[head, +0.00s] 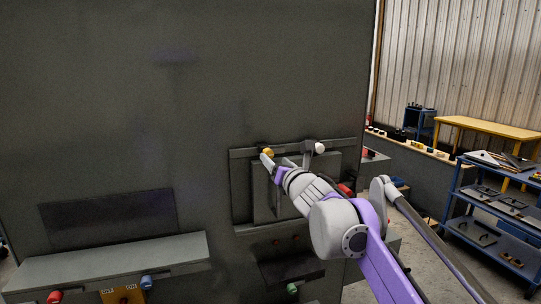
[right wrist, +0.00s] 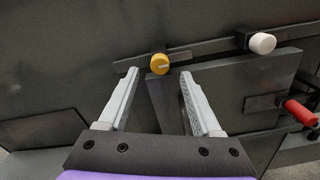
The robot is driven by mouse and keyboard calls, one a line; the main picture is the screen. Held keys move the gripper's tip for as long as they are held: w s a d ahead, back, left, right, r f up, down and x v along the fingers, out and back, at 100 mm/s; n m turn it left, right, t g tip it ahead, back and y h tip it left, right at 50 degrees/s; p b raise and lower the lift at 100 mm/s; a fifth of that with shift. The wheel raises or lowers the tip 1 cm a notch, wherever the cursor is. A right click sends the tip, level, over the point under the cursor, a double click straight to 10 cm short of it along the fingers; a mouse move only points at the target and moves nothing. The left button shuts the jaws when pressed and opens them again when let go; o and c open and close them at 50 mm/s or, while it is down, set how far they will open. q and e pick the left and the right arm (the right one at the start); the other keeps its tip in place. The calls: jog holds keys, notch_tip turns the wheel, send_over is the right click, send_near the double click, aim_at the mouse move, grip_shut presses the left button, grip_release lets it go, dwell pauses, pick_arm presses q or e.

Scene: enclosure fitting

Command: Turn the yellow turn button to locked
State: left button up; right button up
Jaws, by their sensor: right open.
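The yellow turn button (head: 268,153) sits on a dark bar at the top left of a framed panel on the grey enclosure. In the right wrist view the yellow turn button (right wrist: 159,64) shows as a round knob with a pale line across its face. My right gripper (head: 268,162) is right at the button in the head view. In the right wrist view my right gripper (right wrist: 160,78) is open, with the button showing between and just beyond its fingertips. I cannot tell whether a finger touches it. My left gripper is not in view.
A white knob (right wrist: 262,43) stands right of the button on the same bar. A red handle (right wrist: 301,112) sticks out lower right. Below are a ledge (head: 110,262), a red knob (head: 54,297) and a blue knob (head: 146,282). A blue shelf cart (head: 497,215) stands at right.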

aim_at(269, 155)
jog(key=shift+x, duration=2.25)
grip_shut()
